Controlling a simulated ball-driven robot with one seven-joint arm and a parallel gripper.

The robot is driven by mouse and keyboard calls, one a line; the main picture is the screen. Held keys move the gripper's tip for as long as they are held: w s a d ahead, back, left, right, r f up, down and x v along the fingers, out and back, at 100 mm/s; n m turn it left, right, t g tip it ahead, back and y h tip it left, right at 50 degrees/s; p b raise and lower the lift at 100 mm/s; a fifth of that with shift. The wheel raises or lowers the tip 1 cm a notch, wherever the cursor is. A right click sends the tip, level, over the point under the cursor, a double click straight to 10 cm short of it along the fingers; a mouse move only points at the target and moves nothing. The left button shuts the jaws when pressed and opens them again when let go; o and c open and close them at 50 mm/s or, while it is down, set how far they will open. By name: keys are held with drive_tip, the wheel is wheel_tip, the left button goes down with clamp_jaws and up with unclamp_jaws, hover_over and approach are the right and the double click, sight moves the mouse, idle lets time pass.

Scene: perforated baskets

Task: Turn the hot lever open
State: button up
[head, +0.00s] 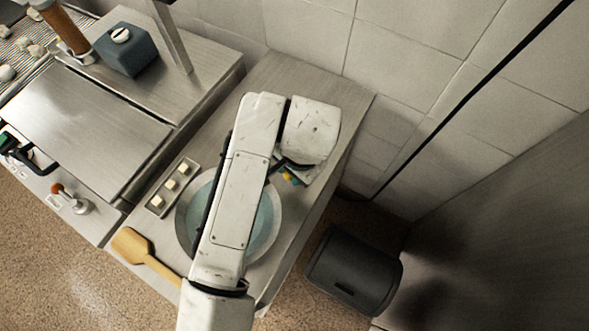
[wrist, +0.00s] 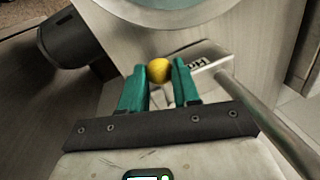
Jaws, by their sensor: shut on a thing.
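My gripper (wrist: 159,76) shows in the wrist view with its two green fingers shut on a yellow ball knob (wrist: 159,70), one finger on each side. The knob appears to be the end of the hot lever; the lever's stem is mostly hidden. A pale plate (wrist: 205,61) with the lettering HOT lies just right of the knob. In the head view my arm covers most of this spot, and only a bit of yellow (head: 288,177) shows beside it.
A round basin of bluish water (head: 262,225) is set in the steel counter (head: 275,90), partly under my arm. A metal pipe (wrist: 268,118) runs close to the right of my gripper. A dark bin (head: 352,272) stands right of the counter. A wooden paddle (head: 135,248) lies at the front left.

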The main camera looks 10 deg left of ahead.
drive_tip(key=shift+a, duration=0.1)
idle(0.4)
drive_tip(key=o, duration=1)
drive_tip(key=shift+o, duration=0.2)
wheel_tip(320, 180, up, 11)
drive_tip(key=s+d+b, duration=0.1)
drive_tip(key=shift+d+f+b, duration=0.2)
drive_tip(key=shift+d+b, duration=0.15)
drive_tip(key=shift+d, duration=0.05)
